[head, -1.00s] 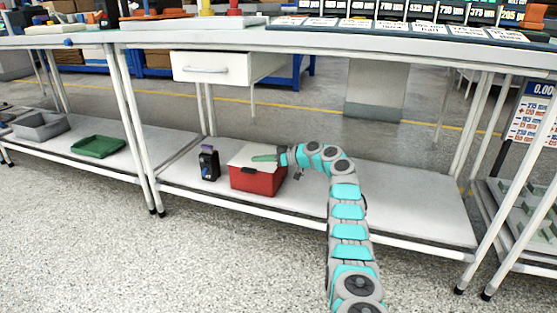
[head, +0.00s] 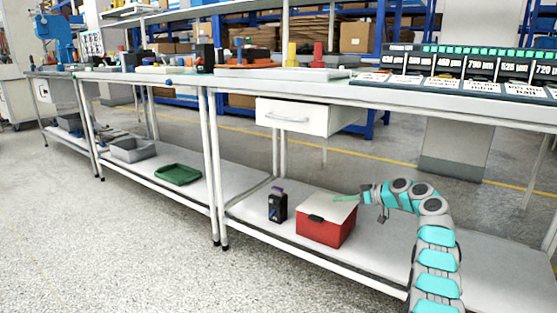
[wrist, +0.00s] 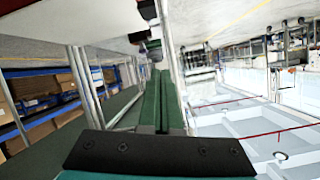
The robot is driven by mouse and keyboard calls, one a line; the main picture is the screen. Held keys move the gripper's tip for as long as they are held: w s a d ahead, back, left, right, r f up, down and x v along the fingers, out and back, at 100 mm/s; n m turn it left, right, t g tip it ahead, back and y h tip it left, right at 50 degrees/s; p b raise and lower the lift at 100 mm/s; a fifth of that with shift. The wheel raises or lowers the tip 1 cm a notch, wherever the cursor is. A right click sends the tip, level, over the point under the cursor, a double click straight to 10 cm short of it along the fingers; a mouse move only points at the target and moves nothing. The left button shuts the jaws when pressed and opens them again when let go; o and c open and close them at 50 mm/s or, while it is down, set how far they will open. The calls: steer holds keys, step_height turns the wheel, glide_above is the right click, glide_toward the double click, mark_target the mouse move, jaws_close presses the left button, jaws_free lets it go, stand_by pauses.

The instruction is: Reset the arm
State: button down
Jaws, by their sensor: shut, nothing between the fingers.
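My arm, in grey and turquoise segments, rises at the right of the head view and bends left over the lower shelf. My gripper (head: 347,198) points left, just above or at the white lid of the red box; whether it touches cannot be told. Its green fingers (wrist: 163,100) lie together in the wrist view, with nothing between them. The red box (head: 325,231) sits on the lower shelf with its lid down. A black breaker-like device (head: 277,206) with a purple top stands upright to its left.
The workbench (head: 300,88) spans above my arm, with a white drawer (head: 292,118) hanging under it. A green tray (head: 178,174) and a grey bin (head: 132,149) stand on the shelf to the left. Bench legs (head: 215,170) divide the shelves. The floor in front is clear.

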steer(key=s+a+r+m+g+h, duration=0.3)
steer(key=s+a+r+m, duration=0.1)
steer(key=s+a+r, duration=0.3)
steer(key=s+a+m+g+h, duration=0.1)
steer(key=s+a, duration=0.2)
steer(key=s, duration=0.6)
steer(key=s+a+m+g+h, duration=0.15)
steer(key=s+a, duration=0.25)
steer(key=s, duration=0.6)
steer(key=s+d+f+g+h, duration=0.1)
steer(key=s+f+h, duration=0.15)
steer(key=s, duration=1.15)
steer(key=s+d+f+m+g+h, duration=0.1)
steer(key=s+d+f+g, duration=0.15)
steer(key=s, duration=1.25)
steer(key=s+d+f+g+h, duration=0.1)
steer(key=s+f+h, duration=0.15)
steer(key=s, duration=1.15)
step_height(320, 180, up, 13)
steer(key=p, duration=1.3)
steer(key=shift+a+r+p, duration=0.2)
steer(key=shift+p, duration=0.15)
